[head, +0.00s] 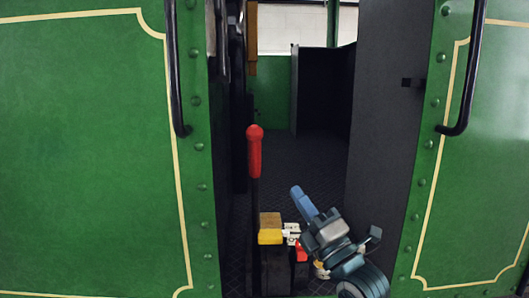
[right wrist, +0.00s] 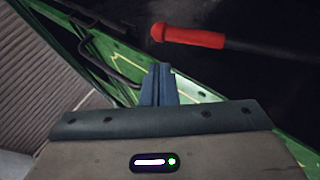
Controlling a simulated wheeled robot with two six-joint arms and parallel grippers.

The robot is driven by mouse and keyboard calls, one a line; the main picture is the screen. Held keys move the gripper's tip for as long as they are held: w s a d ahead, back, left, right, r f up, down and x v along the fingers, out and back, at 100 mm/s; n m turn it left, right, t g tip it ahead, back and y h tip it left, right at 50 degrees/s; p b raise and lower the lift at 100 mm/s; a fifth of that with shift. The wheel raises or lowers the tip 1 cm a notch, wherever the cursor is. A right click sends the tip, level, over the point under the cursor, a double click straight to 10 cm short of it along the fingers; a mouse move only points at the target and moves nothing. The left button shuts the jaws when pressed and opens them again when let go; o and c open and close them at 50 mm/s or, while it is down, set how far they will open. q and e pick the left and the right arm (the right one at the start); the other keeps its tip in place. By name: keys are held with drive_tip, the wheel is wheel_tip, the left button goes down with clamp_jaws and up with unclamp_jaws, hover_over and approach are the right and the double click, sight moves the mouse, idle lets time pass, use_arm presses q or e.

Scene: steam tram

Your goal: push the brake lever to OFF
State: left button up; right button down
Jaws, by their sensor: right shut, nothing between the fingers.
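The brake lever (head: 255,152) is a dark rod with a red grip and a rounded red knob on top. It stands nearly upright in the doorway in the head view. In the right wrist view its red grip (right wrist: 190,37) lies across the upper right, with the dark rod running off to the right. My right gripper (head: 297,190) is to the right of the lever and lower than its red grip in the head view, with blue fingers shut and empty. The fingers (right wrist: 160,85) appear apart from the lever in the wrist view. My left gripper is not in view. No OFF mark is readable.
Green riveted panels (head: 85,150) flank the doorway, with black handrails (head: 174,70) on both sides. A dark partition (head: 388,130) stands at the right. Small yellow, white and red parts (head: 270,237) sit low beside the lever. The dark floor behind is clear.

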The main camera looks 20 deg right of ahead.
drive_tip(key=p, duration=0.6)
approach(259, 139)
drive_tip(key=x, duration=0.5)
drive_tip(key=shift+w+r, duration=0.1)
drive_tip(key=shift+r, duration=0.1)
drive_tip(key=shift+w+a+r, duration=0.2)
drive_tip(key=shift+w+r, duration=0.05)
drive_tip(key=shift+w, duration=0.45)
drive_tip(key=shift+r+p, duration=0.1)
drive_tip(key=shift+p, duration=0.2)
